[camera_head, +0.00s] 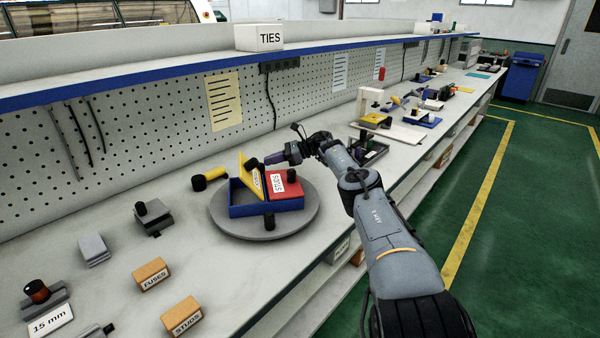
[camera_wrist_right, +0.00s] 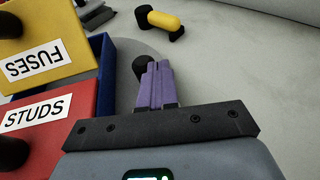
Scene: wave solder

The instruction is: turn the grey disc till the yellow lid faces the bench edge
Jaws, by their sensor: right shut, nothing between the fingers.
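The grey disc (camera_head: 310,215) lies flat on the bench and bears a blue box (camera_head: 250,210). The yellow lid (camera_head: 246,172), labelled FUSES in the right wrist view (camera_wrist_right: 40,50), stands raised on the box's far side, away from the front bench edge (camera_head: 345,240). A red lid (camera_head: 284,186), labelled STUDS, sits beside it towards the right. My right gripper (camera_head: 268,161) is shut and empty behind the box. In the right wrist view, its purple fingertips (camera_wrist_right: 157,66) are close beside a black knob (camera_wrist_right: 140,68); contact is unclear. My left gripper is out of view.
A yellow-handled item (camera_head: 210,174) lies left of the disc. FUSES (camera_head: 151,274) and STUDS (camera_head: 181,316) boxes stand nearer me. A dark tray (camera_head: 370,151) lies beyond my right wrist. The pegboard (camera_head: 200,120) rises behind; some bare bench surrounds the disc.

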